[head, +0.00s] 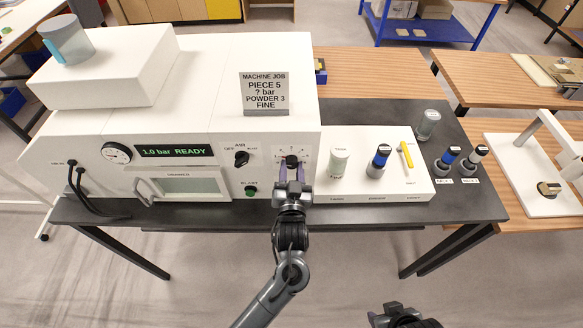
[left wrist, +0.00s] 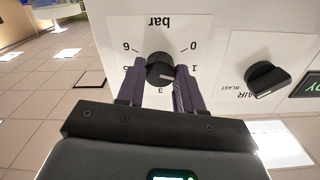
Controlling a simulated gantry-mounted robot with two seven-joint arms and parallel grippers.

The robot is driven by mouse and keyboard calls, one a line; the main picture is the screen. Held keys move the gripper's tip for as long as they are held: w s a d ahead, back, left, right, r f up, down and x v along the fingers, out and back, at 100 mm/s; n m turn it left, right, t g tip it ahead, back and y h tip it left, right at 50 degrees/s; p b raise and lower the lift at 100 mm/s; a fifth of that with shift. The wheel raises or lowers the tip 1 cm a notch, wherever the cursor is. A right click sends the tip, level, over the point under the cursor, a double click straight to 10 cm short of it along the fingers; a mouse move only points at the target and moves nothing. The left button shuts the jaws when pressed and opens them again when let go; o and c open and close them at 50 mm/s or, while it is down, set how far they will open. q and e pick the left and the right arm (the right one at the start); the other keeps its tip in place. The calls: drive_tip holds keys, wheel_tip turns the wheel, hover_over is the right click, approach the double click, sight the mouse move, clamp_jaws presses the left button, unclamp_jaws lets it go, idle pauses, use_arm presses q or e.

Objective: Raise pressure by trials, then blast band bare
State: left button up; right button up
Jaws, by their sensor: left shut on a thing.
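My left gripper (head: 291,180) has its two purple fingers shut on the black pressure knob (head: 291,162) on the white blasting machine's front. In the left wrist view the fingers grip the knob (left wrist: 159,70) from both sides, and its pale mark points near the 1 of the bar dial (left wrist: 195,35). The green display (head: 175,151) reads "1.0 bar READY". The job card (head: 264,93) reads "PIECE 5, ? bar, POWDER 3, FINE". The AIR switch (head: 241,158) and green BLAST button (head: 251,191) are left of the knob. My right gripper (head: 398,312) is at the bottom edge, jaws unclear.
A white tray (head: 420,189) right of the machine holds a pale jar (head: 338,162), a blue-topped tool (head: 379,160) and a yellow-handled tool (head: 406,155). Two more nozzle-like tools and a clear jar (head: 428,124) stand on the dark bench. A round gauge (head: 116,152) and window (head: 183,188) are at left.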

use_arm(q)
drive_tip(key=m+p, duration=0.2)
drive_tip(key=m, duration=0.1)
drive_tip(key=shift+r, duration=0.15)
drive_tip(key=shift+m, duration=1.7)
drive_tip(key=o, duration=1)
drive_tip(key=shift+s, duration=0.1)
